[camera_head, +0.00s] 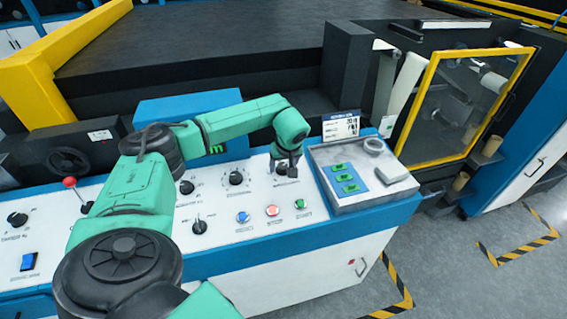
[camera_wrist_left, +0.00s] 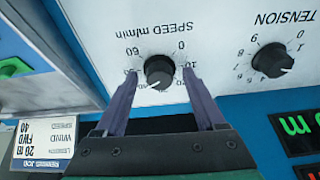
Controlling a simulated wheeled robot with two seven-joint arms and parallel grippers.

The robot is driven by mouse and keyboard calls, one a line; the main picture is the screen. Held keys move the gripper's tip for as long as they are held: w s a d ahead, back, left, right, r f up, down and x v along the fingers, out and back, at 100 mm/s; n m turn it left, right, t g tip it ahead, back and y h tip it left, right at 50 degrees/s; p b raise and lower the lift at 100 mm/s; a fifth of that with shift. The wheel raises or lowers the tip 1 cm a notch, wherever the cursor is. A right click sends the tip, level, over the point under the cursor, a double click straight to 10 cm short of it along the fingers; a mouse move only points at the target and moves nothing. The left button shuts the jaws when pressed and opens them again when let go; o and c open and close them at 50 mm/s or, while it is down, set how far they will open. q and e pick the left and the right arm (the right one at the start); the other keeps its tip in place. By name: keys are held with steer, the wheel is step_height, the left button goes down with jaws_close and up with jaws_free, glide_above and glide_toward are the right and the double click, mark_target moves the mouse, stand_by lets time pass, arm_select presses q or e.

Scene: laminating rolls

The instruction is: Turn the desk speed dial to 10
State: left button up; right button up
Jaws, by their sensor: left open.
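The speed dial (camera_wrist_left: 159,71) is a black round knob on the white desk panel, under the upside-down label "SPEED m/min" in the left wrist view. A pale mark shows on its lower edge in that view, while the "10" is printed to its right. My left gripper (camera_wrist_left: 160,76) is open, with one finger on each side of the knob. I cannot tell whether the fingers touch it. In the head view my left gripper (camera_head: 287,172) points down at the panel and mostly hides the dial. My right gripper is not in view.
The tension dial (camera_head: 236,177) stands just left of the speed dial. Blue, red and green buttons (camera_head: 272,210) lie nearer the front edge. A job card (camera_head: 341,125) stands behind.

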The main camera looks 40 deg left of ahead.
arm_select(q)
jaws_close()
